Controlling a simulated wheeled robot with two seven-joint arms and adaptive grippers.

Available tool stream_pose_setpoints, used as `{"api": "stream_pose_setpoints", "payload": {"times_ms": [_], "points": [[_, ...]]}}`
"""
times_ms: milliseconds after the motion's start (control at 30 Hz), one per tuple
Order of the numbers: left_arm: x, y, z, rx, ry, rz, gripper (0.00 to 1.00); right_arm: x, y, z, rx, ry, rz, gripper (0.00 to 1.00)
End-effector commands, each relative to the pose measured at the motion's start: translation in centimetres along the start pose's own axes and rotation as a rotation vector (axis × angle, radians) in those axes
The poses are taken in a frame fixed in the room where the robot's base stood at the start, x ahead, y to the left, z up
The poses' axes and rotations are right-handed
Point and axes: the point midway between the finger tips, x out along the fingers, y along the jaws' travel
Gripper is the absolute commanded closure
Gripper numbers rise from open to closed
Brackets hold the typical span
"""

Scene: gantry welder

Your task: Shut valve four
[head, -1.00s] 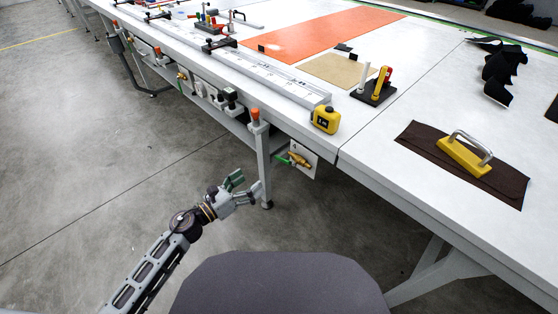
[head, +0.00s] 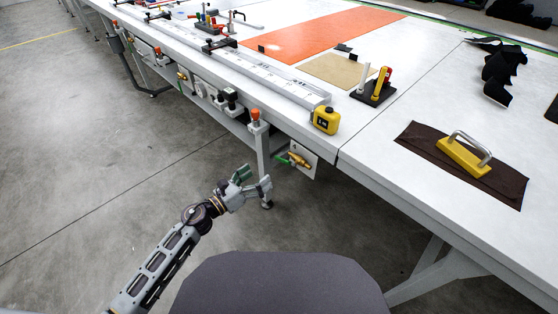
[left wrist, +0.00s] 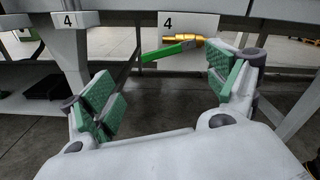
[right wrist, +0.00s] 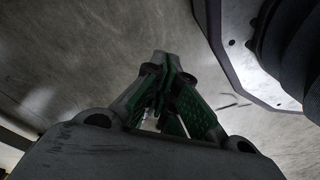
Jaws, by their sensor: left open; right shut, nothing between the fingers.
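Valve four is a brass valve (head: 298,159) with a green lever (head: 283,157), on a white plate marked 4 under the table's front edge. In the left wrist view the brass body (left wrist: 186,40) and green lever (left wrist: 168,51) show ahead, the lever pointing left and slightly down. My left gripper (head: 254,181) is open and empty, below and left of the valve in the head view, apart from it. In the left wrist view its green-padded fingers (left wrist: 165,92) stand wide apart, with the lever beyond them. My right gripper (right wrist: 166,88) is shut and empty, over the floor in the right wrist view.
A table leg (head: 263,160) stands just left of the valve. The white table (head: 400,215) is above, with a yellow tape measure (head: 325,120) near its edge. Other fittings line the table's front farther left. The floor in front is clear.

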Motion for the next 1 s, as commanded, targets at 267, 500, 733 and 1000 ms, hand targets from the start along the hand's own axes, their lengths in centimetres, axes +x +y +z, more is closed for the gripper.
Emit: {"api": "stream_pose_setpoints", "payload": {"times_ms": [267,500,733,1000], "points": [[2.5,0.0,0.1,0.0,-0.001,0.0,0.12,0.4,0.2,0.7,0.0,-0.005,0.003,1.0],[4.7,0.0,0.1,0.001,-0.002,0.0,0.12,0.7,0.3,0.9,0.0,0.0,0.005,1.0],[6.8,0.0,0.1,0.0,-0.001,0.0,0.12,0.9,0.5,0.9,0.0,0.001,0.007,1.0],[9.2,0.0,0.0,0.0,-0.001,0.0,0.12,1.1,0.6,0.9,0.0,0.003,0.008,1.0]]}}
